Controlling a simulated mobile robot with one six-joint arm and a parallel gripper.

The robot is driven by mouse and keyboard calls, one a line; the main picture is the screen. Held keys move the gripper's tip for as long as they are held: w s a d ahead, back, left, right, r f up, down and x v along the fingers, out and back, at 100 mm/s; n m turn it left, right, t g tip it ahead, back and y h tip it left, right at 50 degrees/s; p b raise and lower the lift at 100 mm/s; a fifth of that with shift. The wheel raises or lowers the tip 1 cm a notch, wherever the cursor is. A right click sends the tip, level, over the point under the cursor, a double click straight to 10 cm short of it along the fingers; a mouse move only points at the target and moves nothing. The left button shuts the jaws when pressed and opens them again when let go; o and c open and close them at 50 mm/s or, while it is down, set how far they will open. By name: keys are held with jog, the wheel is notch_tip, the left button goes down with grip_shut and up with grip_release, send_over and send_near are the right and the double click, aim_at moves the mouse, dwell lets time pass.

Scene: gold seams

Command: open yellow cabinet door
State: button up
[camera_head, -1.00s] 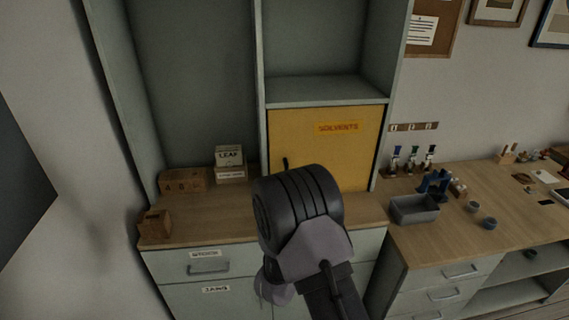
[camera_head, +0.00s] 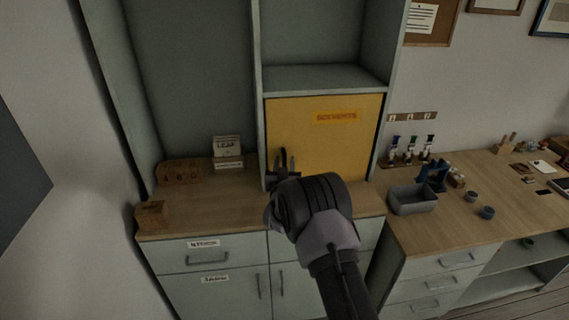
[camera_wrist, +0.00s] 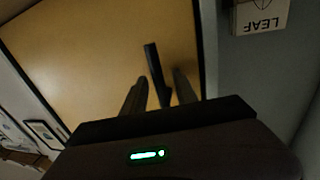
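The yellow cabinet door (camera_head: 335,138) has an orange label and looks shut, below an open shelf. Its dark upright bar handle (camera_wrist: 155,68) is near the door's edge in the wrist view; in the head view the handle (camera_head: 283,157) is at the door's lower left. My gripper (camera_head: 284,174) is in front of that lower left part. In the wrist view, my gripper (camera_wrist: 160,88) is open, one finger on each side of the handle's near end, with gaps visible. I cannot tell how deep the handle sits between the fingers.
A wooden counter (camera_head: 225,212) lies below the door. White boxes, one marked LEAF (camera_head: 227,147), stand left of it, with brown boxes (camera_head: 181,171) further left. A grey bin (camera_head: 412,200) and small tools stand on the bench at right.

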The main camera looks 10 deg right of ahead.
grip_shut()
dwell(1.3)
